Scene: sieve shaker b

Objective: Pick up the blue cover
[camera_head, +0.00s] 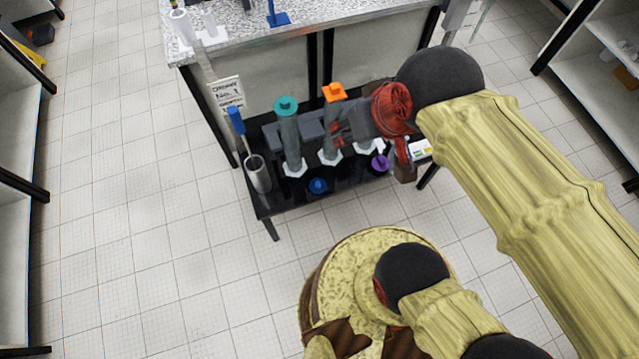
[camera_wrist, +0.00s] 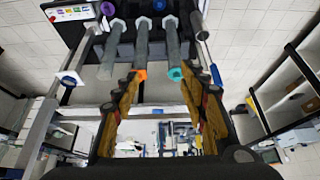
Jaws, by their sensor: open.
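A small round blue cover (camera_head: 317,185) sits low on the black stand (camera_head: 262,208), near its front edge, in front of the grey cylinders. My gripper (camera_head: 338,134) is over the stand, close to the orange-topped cylinder, above and behind the blue cover. In the wrist view my gripper (camera_wrist: 160,76) has its fingers spread apart, with grey cylinders seen beyond and between them. Nothing is held.
Grey cylinders have a teal top (camera_head: 286,105) and an orange top (camera_head: 334,92). A purple round cover (camera_head: 380,162) lies right of the blue one. A speckled counter (camera_head: 300,14) is behind; floor in front is open.

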